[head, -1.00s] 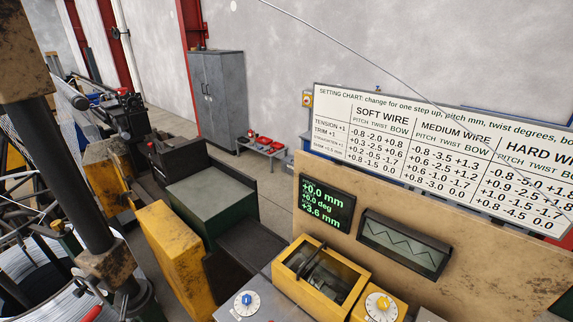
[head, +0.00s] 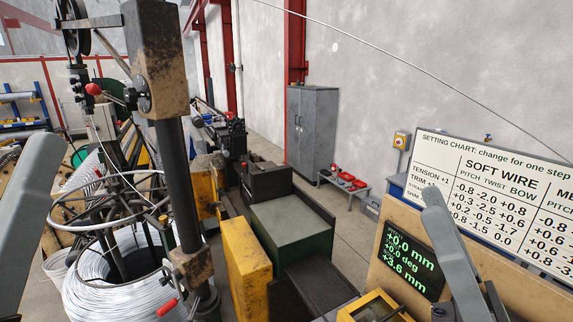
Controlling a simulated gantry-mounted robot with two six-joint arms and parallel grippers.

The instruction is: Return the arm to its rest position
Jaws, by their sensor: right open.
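My right gripper (head: 432,205) rises from the bottom right of the head view as a grey finger-like shape with a dark mount at its base. It is open, with nothing visible in it. It overlaps the green-lit display (head: 407,262) and the left part of the setting chart (head: 500,210) in the picture. Another grey part of mine stands at the left edge of the view. My left gripper cannot be made out.
A coil of bright wire (head: 90,290) sits around a stand at lower left, beside a dark post (head: 178,190). A yellow block (head: 246,270) and a green-sided machine (head: 290,235) stand in the middle.

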